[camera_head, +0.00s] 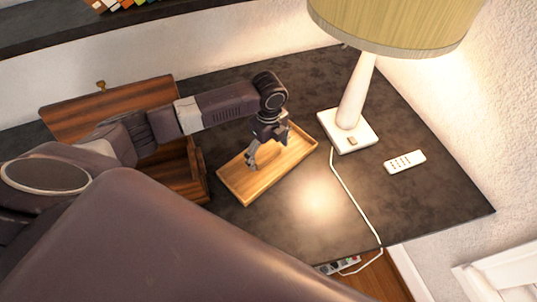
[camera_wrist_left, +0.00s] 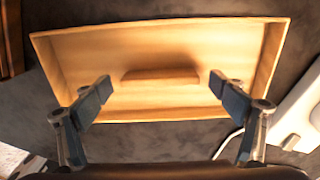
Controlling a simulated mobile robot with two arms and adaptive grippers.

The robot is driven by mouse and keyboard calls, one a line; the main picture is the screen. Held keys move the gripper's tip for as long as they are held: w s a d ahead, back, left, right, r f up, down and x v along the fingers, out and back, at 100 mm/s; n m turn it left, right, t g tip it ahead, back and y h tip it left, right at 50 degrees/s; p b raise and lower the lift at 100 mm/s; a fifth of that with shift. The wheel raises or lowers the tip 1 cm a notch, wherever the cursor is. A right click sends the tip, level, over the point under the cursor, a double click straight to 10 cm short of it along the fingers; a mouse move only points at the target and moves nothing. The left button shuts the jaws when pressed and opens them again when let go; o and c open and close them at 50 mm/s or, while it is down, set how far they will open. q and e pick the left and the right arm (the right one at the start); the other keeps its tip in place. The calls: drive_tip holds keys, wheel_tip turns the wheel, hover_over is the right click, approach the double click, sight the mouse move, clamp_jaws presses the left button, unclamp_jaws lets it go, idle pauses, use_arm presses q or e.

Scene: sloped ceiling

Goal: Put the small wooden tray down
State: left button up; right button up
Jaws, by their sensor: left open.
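The small wooden tray (camera_head: 243,186) is a shallow, light-brown rectangle. It lies flat on the dark tabletop (camera_head: 430,208), left of the lamp's base. In the left wrist view the tray (camera_wrist_left: 185,42) fills the upper middle, and a low wooden piece (camera_wrist_left: 160,75) stands at its centre. My left gripper (camera_head: 268,147) is over the tray, pointing down. In the left wrist view its open fingers (camera_wrist_left: 160,84) stand on either side of the wooden piece, with clear gaps and nothing held. My right gripper is not in view.
A lamp (camera_head: 352,105) with a white base stands just right of the tray, its cord running to the table's front edge. A white remote (camera_head: 405,162) lies farther right. A wooden box or drawer unit (camera_head: 186,181) is left of the tray. The front right tabletop is clear.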

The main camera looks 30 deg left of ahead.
sight(269, 155)
use_arm(q)
wheel_tip(269, 155, up, 11)
drive_tip(key=b, duration=0.1)
idle(0.7)
